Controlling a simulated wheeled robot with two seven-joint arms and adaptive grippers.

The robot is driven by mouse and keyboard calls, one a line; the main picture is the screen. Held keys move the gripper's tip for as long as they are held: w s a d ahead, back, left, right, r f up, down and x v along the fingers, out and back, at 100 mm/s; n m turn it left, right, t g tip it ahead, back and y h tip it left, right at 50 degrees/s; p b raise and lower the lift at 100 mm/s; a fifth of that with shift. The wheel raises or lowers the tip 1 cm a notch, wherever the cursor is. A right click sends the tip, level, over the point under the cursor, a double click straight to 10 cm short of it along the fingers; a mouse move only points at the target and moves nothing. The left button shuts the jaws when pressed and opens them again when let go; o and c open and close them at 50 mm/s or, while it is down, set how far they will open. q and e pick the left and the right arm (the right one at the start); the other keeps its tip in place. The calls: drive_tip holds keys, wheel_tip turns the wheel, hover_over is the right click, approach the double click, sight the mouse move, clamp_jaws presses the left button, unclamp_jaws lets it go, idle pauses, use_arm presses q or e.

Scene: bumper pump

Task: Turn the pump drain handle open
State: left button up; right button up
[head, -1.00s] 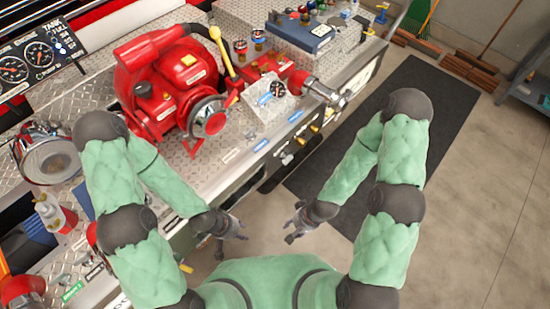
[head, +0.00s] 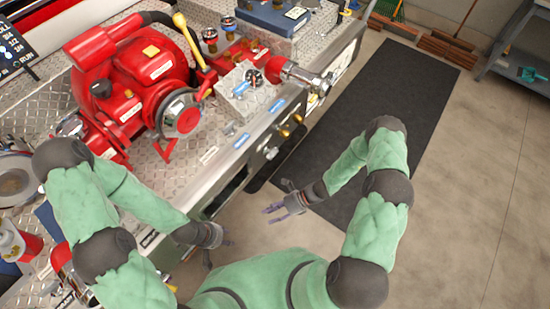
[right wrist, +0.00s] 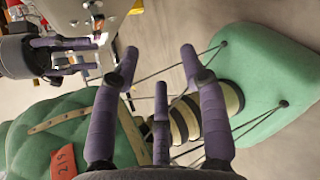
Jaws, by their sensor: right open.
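The red pump (head: 128,75) sits on the tread-plate deck at upper left, with a yellow-knobbed lever (head: 186,36) standing on it. Brass fittings (head: 287,131) and a small dark-and-silver valve (head: 270,153) are on the front panel below the deck. I cannot tell which part is the drain handle. My right gripper (head: 276,205) is open and empty, in front of the panel and apart from it; its spread purple fingers fill the right wrist view (right wrist: 155,72). My left gripper (head: 222,253) is open and empty, lower left of the right one; it also shows in the right wrist view (right wrist: 78,57).
The deck's metal front edge (head: 225,150) runs diagonally beside my arms. A red outlet with a silver end (head: 305,80) juts past that edge. A dark mat (head: 385,95) lies on the floor, with open concrete to the right. A shelf (head: 520,60) stands at upper right.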

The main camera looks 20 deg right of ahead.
drive_tip(key=w+d+m+t+y+b, duration=0.1)
drive_tip(key=w+d+m+t, duration=0.1)
drive_tip(key=w+m+t, duration=0.15)
drive_tip(key=w+d+m+t+y, duration=0.1)
drive_tip(key=w+d+m+t, duration=0.2)
drive_tip(key=w+m, duration=0.2)
drive_tip(key=m+t+h+b, duration=0.1)
drive_tip(key=m+t+h, duration=0.2)
drive_tip(key=m+t, duration=0.55)
approach(275, 155)
drive_tip(key=shift+m+g, duration=0.4)
drive_tip(key=b+x, duration=0.1)
drive_tip(key=x, duration=0.8)
drive_tip(key=shift+w+a+r+b, duration=0.1)
drive_tip(key=shift+w+r+b, duration=0.1)
drive_tip(key=shift+w+b, duration=0.15)
clamp_jaws()
